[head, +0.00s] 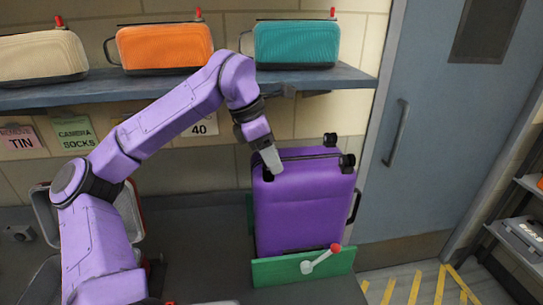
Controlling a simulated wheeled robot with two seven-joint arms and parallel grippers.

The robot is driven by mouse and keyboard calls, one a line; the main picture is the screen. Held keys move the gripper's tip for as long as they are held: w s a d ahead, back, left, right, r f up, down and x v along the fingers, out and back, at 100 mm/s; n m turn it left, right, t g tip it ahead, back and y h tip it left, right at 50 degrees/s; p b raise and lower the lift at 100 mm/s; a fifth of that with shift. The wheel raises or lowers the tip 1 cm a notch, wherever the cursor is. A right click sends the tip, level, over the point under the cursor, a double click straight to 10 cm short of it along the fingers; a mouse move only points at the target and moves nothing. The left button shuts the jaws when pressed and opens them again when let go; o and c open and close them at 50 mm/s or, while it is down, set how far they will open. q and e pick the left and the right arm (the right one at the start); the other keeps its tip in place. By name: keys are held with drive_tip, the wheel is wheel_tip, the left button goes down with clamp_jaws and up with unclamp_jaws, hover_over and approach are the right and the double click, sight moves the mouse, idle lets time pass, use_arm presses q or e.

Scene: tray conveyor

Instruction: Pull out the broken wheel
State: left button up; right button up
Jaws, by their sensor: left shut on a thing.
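A purple suitcase (305,210) stands upside down, its wheel end up, in a green holder (290,270). Two black wheels, one at the back right (330,139) and one at the front right (347,161), show on its top. A dark wheel (268,175) shows at the front left corner, right under my left gripper (271,162). My left gripper points down from above and is shut on that wheel; its fingers cover part of it. Whether the wheel has come loose from the suitcase cannot be told. My right gripper is not in view.
A lever with a red knob (335,248) sits on the holder's front. A shelf (100,92) above carries a beige, an orange (165,46) and a teal case (297,43). A blue door (440,110) stands right; an open case (130,210) lies behind my arm.

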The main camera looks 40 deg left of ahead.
use_arm(q)
drive_tip(key=shift+r+p, duration=1.9)
drive_tip(key=shift+r, duration=0.55)
drive_tip(key=shift+r, duration=0.1)
wheel_tip(320, 180, up, 4)
drive_tip(key=p, duration=0.3)
drive_tip(key=shift+f, duration=0.2)
